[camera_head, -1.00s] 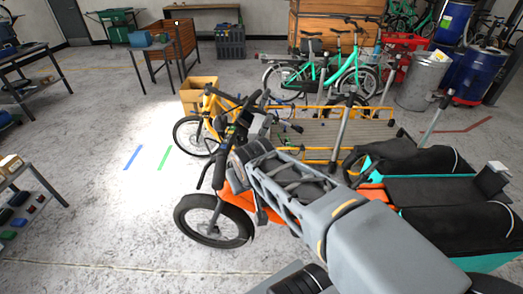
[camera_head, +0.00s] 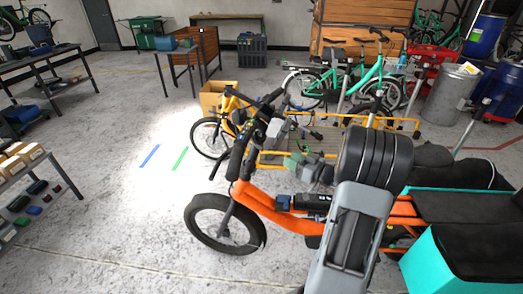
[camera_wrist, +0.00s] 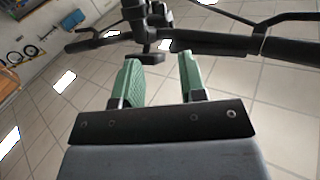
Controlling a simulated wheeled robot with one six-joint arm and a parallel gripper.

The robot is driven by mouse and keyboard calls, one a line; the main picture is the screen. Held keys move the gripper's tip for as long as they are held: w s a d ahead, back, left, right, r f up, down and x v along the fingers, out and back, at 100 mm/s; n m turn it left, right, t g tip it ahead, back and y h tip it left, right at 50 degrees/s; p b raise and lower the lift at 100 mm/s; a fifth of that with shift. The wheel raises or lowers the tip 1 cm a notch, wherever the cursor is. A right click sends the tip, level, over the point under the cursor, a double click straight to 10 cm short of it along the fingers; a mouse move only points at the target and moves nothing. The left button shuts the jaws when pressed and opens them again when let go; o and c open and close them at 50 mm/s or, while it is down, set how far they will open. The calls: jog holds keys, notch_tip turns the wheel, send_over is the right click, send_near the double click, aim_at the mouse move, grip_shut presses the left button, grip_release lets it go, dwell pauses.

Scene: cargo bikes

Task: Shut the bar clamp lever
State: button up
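An orange cargo bike (camera_head: 270,208) stands in front of me in the head view, its front wheel to the left and its black handlebar (camera_head: 236,160) above it. My gripper (camera_head: 291,161) is beside the handlebar, to its right, with my arm in front of the bike's rear. In the wrist view my gripper (camera_wrist: 159,60) has its two green fingers apart with a clear gap and nothing between them. The dark handlebar (camera_wrist: 215,43) runs across just beyond the fingertips, with a black stem part (camera_wrist: 140,22) above the gap. I cannot make out the clamp lever for certain.
A yellow cargo bike (camera_head: 209,138) and a teal bike (camera_head: 352,85) stand behind. A teal cargo box (camera_head: 430,268) is close at the right. Shelves (camera_head: 30,190) stand at the left. The floor (camera_head: 120,215) left of the orange bike is clear.

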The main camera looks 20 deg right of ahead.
aim_at(261, 147)
jog(key=p+x, duration=0.1)
jog(key=x, duration=1.2)
jog(key=shift+w+a, duration=0.1)
jog(key=shift+a, duration=0.15)
grip_shut()
